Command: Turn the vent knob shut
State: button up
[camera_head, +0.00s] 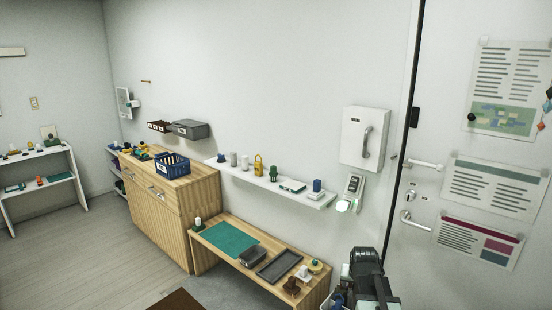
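I cannot make out a vent knob for certain. A small pale panel (124,103) with a part sticking out is on the far wall at the left, too small to tell what it is. A white wall box (364,138) with a grey lever handle is at the right of the wall. The dark end of my arm with my gripper (366,268) is at the bottom right, in front of the wall and well apart from the panel. Its fingers are not clear, and I see nothing held.
A wooden cabinet (160,215) with a blue basket (172,163) stands along the wall. A low wooden bench (214,262) holds a green mat (230,242) and trays. A white wall shelf (268,183) is above it. A door (440,110) is at right. Floor is clear at left.

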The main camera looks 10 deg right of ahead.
jog(key=s+a+f+n+g+y, duration=0.1)
jog(key=s+a+f+n+y, duration=0.15)
jog(key=a, duration=1.15)
jog(key=s+a+n+g, duration=0.1)
jog(key=s+a+g, duration=0.3)
jog(key=s, duration=0.7)
jog(key=shift+a+f+n, duration=0.3)
jog(key=shift+a+n, duration=0.05)
jog(key=shift+a, duration=0.2)
jog(key=c, duration=0.4)
jog(key=shift+d, duration=0.15)
jog(key=shift+c, duration=0.3)
